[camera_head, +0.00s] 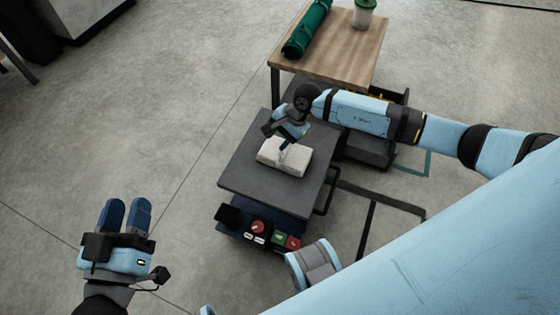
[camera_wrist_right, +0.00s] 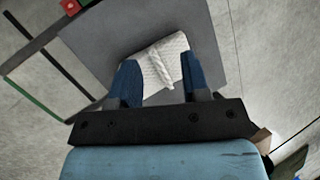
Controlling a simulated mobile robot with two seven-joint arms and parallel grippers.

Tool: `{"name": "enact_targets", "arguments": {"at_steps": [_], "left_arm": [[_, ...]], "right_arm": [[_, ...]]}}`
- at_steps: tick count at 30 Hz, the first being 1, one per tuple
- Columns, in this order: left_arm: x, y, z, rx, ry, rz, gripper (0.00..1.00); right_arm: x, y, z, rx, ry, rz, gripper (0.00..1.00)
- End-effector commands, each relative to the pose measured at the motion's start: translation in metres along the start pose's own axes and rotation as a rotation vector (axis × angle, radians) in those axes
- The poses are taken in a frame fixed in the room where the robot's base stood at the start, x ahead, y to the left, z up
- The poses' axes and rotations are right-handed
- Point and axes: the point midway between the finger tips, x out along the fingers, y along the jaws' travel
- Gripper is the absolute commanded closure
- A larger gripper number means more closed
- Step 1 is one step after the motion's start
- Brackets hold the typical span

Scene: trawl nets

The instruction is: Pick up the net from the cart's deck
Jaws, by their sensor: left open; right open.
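The net (camera_head: 294,161) is a white, folded, textured bundle lying on the cart's dark grey deck (camera_head: 245,170). My right gripper (camera_head: 287,143) is above the net's far edge and points down at it. In the right wrist view the net (camera_wrist_right: 168,58) shows ahead of and between the two blue fingers of the right gripper (camera_wrist_right: 160,85), which are apart. I cannot tell whether they touch it. My left gripper (camera_head: 126,212) is open and empty over the floor at the lower left, well away from the cart.
A wooden table (camera_head: 345,50) behind the cart holds a green roll (camera_head: 307,27) and a jar with a green lid (camera_head: 362,14). The cart's front has a panel of buttons (camera_head: 268,234). A dark bin (camera_head: 368,149) stands right of the cart.

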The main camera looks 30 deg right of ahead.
Motion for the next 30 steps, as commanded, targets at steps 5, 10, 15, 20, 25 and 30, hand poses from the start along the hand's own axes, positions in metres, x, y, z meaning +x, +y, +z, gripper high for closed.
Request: {"name": "enact_targets", "arguments": {"at_steps": [5, 10, 15, 20, 25, 30], "left_arm": [[-0.003, 0.003, 0.011, -0.012, 0.046, 0.026, 0.57], [-0.003, 0.003, 0.017, -0.016, 0.035, 0.033, 0.57], [-0.002, 0.001, 0.034, -0.017, -0.020, 0.038, 0.57], [-0.003, -0.001, 0.046, -0.017, -0.067, 0.043, 0.57], [-0.003, -0.001, 0.052, -0.018, -0.091, 0.045, 0.57], [-0.004, -0.004, 0.073, -0.017, -0.147, 0.052, 0.57]], "right_arm": [[-0.002, 0.007, -0.073, -0.197, 0.240, 0.122, 0.57], [0.007, 0.009, -0.092, -0.239, 0.293, 0.157, 0.57], [0.040, 0.014, -0.102, -0.237, 0.290, 0.156, 0.57], [0.064, 0.016, -0.110, -0.237, 0.290, 0.155, 0.57], [0.073, 0.016, -0.113, -0.236, 0.290, 0.153, 0.57], [0.096, 0.019, -0.124, -0.234, 0.288, 0.154, 0.57]]}}
